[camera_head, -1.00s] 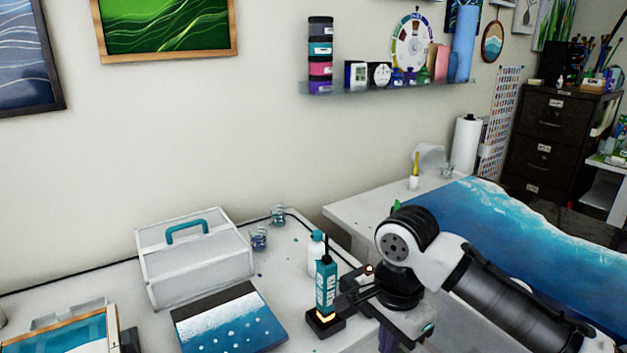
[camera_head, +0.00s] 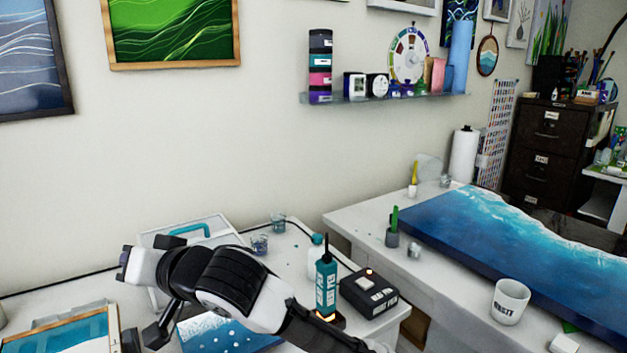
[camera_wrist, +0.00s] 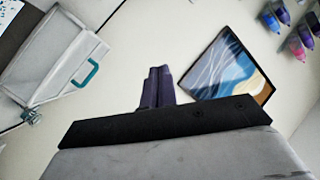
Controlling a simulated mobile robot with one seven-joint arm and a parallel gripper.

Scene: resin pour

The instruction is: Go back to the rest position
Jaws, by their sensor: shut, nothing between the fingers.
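My gripper (camera_wrist: 160,72) shows in the wrist view as two dark purple fingers side by side, closed against each other with nothing held. It hangs over a pale tabletop, between a clear case and a framed wave picture. In the head view my arm reaches in from the lower right and bends at the left, in front of the clear case (camera_head: 190,232). The arm hides much of the case and part of a blue panel (camera_head: 218,335). The fingertips are hard to make out in the head view.
A teal bottle-like tool (camera_head: 326,285) stands upright in a glowing base close to my arm. A black box (camera_head: 368,294) sits right of it. Two small cups stand behind. A white mug (camera_head: 510,302) and a blue wave panel (camera_head: 470,235) are on the right-hand table.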

